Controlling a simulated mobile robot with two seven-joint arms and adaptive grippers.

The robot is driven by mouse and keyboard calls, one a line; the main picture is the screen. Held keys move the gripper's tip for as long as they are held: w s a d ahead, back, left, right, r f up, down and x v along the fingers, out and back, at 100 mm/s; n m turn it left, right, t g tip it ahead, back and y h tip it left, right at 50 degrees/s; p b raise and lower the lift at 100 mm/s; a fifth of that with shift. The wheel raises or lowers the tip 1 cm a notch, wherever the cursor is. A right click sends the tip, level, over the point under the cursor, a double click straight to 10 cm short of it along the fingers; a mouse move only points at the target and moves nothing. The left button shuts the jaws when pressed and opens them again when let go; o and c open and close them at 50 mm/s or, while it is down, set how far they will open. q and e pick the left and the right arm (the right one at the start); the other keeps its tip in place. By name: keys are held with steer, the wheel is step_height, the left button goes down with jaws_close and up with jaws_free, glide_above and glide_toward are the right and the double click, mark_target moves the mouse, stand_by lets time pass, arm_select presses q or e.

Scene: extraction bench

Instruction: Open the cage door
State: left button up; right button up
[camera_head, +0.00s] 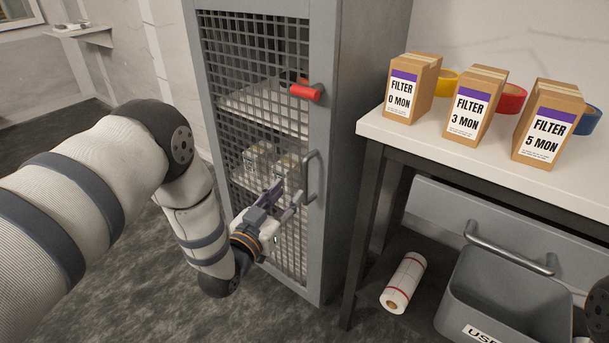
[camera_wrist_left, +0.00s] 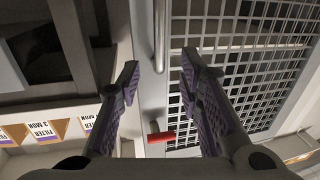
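The cage door (camera_head: 317,250) is a grey frame with wire mesh and looks shut. A grey vertical bar handle (camera_head: 309,178) is on its right side, and a red latch handle (camera_head: 305,92) sits above it. My left gripper (camera_head: 287,199) is at the door's front, close to the bar handle. In the left wrist view my left gripper (camera_wrist_left: 158,70) is open, with the bar handle (camera_wrist_left: 160,35) in line with the gap between its fingers; contact is not visible. The red latch (camera_wrist_left: 161,136) shows there too. My right gripper is not in view.
A white bench (camera_head: 450,165) stands right of the cage, with several filter boxes (camera_head: 472,102) and tape rolls on it. Below are a drawer, a grey bin (camera_head: 500,290) and a paper roll (camera_head: 404,283). The floor before the door looks clear except for my left arm.

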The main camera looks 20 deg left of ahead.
mark_target(303, 175)
arm_select(q)
steer(key=w, duration=0.3)
steer(key=w+d+b, duration=0.1)
steer(key=w, duration=0.5)
steer(key=shift+d+f, duration=0.2)
steer(key=shift+f, duration=0.05)
steer(key=shift+w+r+b, duration=0.15)
steer(key=shift+w+b, duration=0.15)
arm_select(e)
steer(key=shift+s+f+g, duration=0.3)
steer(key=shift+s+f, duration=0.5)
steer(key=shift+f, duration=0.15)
arm_select(q)
steer(key=shift+c, duration=0.3)
jaws_close()
